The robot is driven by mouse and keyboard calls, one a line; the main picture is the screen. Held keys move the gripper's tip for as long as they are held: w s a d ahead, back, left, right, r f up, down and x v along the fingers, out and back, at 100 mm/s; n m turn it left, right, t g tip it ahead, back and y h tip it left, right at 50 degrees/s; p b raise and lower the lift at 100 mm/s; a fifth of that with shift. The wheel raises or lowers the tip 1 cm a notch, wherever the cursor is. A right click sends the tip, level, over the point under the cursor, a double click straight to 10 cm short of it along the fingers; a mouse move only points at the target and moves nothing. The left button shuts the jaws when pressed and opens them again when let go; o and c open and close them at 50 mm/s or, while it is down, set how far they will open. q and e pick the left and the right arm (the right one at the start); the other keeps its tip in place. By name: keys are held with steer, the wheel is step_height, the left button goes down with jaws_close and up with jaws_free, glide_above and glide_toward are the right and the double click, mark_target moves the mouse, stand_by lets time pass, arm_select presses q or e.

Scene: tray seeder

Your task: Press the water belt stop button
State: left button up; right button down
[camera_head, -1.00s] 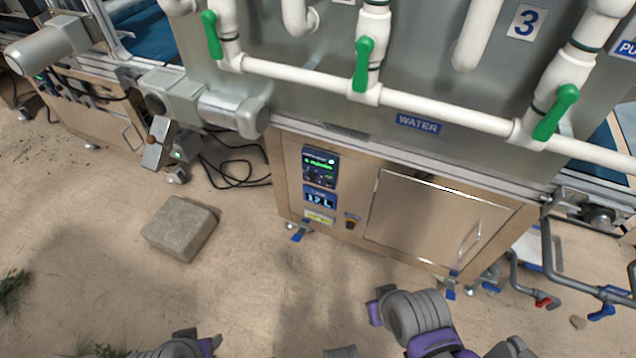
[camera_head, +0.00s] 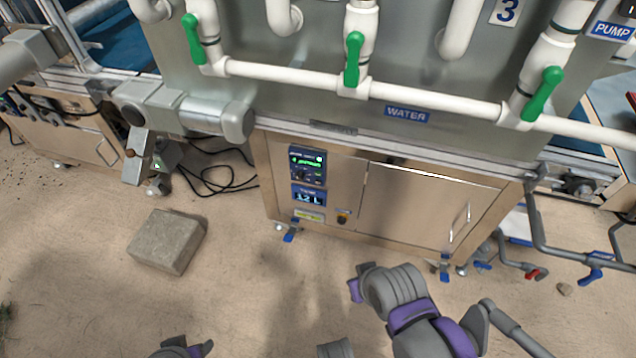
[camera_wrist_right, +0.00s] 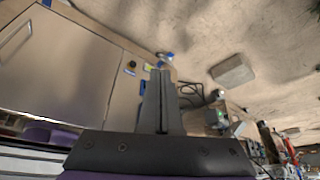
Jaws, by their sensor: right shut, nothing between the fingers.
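The WATER station's cabinet (camera_head: 400,213) stands in the middle of the head view. Its control panel (camera_head: 307,166) has a green-lit display, with a blue display (camera_head: 309,195) reading about 12 L and a yellow label (camera_head: 309,215) below. A small dark and orange knob or button (camera_head: 343,216) sits beside the label; I cannot read which control is the stop button. In the right wrist view my right gripper (camera_wrist_right: 161,72) is shut and empty, pointing toward the cabinet front and partly hiding the panel area. The knob also shows there (camera_wrist_right: 131,67). My left gripper is out of view.
White pipes with green valve handles (camera_head: 353,58) run above the cabinet. A stone block (camera_head: 166,241) lies on the floor at left. Grey pipes (camera_head: 560,250) with red and blue handles stand at right. The floor before the cabinet is mostly clear.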

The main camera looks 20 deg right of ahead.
mark_target(318, 182)
steer(key=w+a+f+t+p, duration=0.1)
steer(key=w+f+t, duration=0.25)
steer(key=w, duration=1.45)
steer(key=w+a+f+m+t+p, duration=0.1)
steer(key=w+f+t, duration=0.3)
steer(key=w+f, duration=0.5)
steer(key=shift+w+a+f+m+y, duration=0.3)
steer(key=shift+a+f+m+y, duration=0.1)
steer(key=shift+a, duration=0.1)
steer(key=w+d+p, duration=0.2)
steer(key=w+d, duration=0.3)
steer(key=w, duration=0.2)
steer(key=shift+w, duration=0.15)
steer(key=shift+w, duration=0.1)
steer(key=shift+w+d, duration=0.25)
